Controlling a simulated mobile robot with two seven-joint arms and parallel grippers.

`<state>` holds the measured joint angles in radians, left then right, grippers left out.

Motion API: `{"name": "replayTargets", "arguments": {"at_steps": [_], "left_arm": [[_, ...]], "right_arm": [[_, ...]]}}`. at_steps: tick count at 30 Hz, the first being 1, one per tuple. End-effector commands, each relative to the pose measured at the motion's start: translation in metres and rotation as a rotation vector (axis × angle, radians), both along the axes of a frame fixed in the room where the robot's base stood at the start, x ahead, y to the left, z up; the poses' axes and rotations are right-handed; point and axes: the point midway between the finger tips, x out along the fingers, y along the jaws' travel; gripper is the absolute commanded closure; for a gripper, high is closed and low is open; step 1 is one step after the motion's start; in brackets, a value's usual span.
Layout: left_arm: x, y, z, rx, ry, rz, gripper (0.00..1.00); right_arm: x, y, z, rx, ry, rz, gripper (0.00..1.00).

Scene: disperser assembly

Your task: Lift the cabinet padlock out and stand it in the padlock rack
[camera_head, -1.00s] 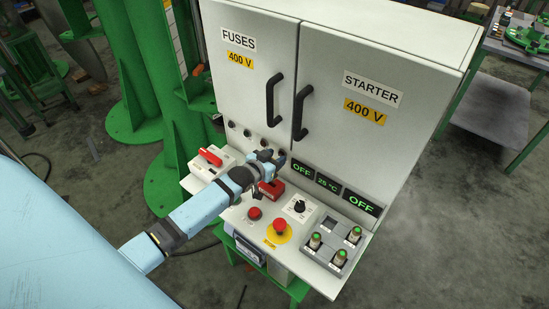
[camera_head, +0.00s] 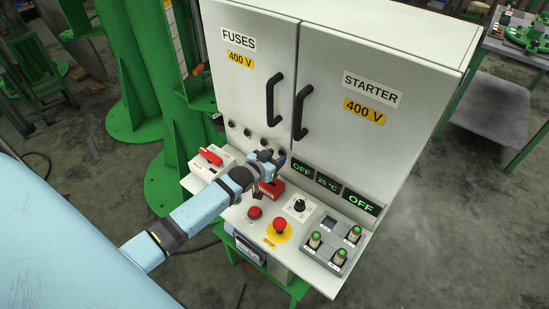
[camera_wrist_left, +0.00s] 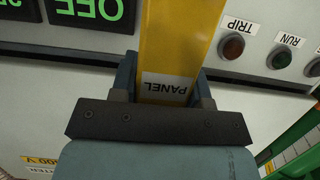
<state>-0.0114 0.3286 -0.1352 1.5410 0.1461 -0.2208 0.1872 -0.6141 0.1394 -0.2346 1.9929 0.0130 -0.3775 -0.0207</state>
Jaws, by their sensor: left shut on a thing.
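My left gripper (camera_head: 272,162) is low in front of the cabinet (camera_head: 330,75), above the ledge below its doors. In the left wrist view, the gripper (camera_wrist_left: 160,92) is shut on a yellow body with a white PANEL label, which I take as the padlock (camera_wrist_left: 178,45). The padlock runs up out of the top of that view. In the head view the gripper hides it, and its shackle cannot be made out. A red block (camera_head: 270,190) sits on the ledge just below the gripper; I cannot tell whether it is the padlock rack. My right gripper is not in view.
A red-handled switch (camera_head: 211,157) is left of the gripper. A red button (camera_head: 255,212), a black knob (camera_head: 299,206) and a red emergency stop (camera_head: 279,226) stand in front. A grey holder (camera_head: 333,239) with green-topped parts is at right. Door handles (camera_head: 301,112) stick out above.

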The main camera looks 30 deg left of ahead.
Motion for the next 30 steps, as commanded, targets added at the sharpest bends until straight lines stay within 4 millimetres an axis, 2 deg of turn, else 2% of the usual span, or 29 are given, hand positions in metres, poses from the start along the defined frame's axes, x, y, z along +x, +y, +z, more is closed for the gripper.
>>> {"name": "replayTargets", "arguments": {"at_steps": [30], "left_arm": [[0.000,0.000,-0.026,0.000,-0.001,0.000,0.85]], "right_arm": [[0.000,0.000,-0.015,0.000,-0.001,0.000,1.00]]}}
